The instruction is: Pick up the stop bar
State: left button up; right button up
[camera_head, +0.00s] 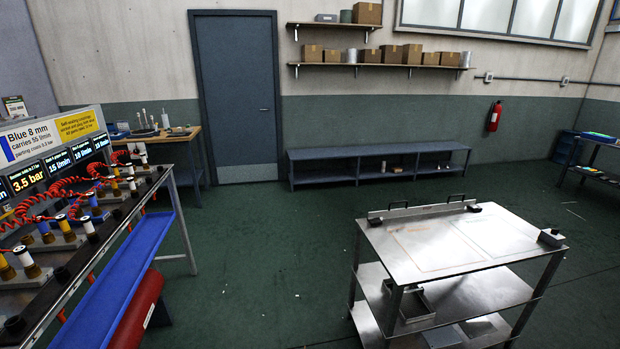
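A long, low grey metal bar (424,210) lies along the back edge of the steel cart's top (385,243). It looks like the stop bar, but no label confirms this. Two dark handles stand at that edge, a left one (398,204) and a right one (456,198); I cannot tell whether they belong to the bar or the cart. Small dark blocks sit at the bar's left end (376,221) and near its right end (474,208). Neither of my grippers is in view.
A grey block (551,237) sits at the cart's right corner. The lower shelf (462,292) holds a dark tray (413,301). At left stands a bench with red coiled hoses (80,190) and a blue trough (125,275). Green floor (260,250) is mostly clear between bench and cart.

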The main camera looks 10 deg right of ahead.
aim_at(438, 207)
jog(key=i, duration=3.9)
jog(key=z, duration=1.85)
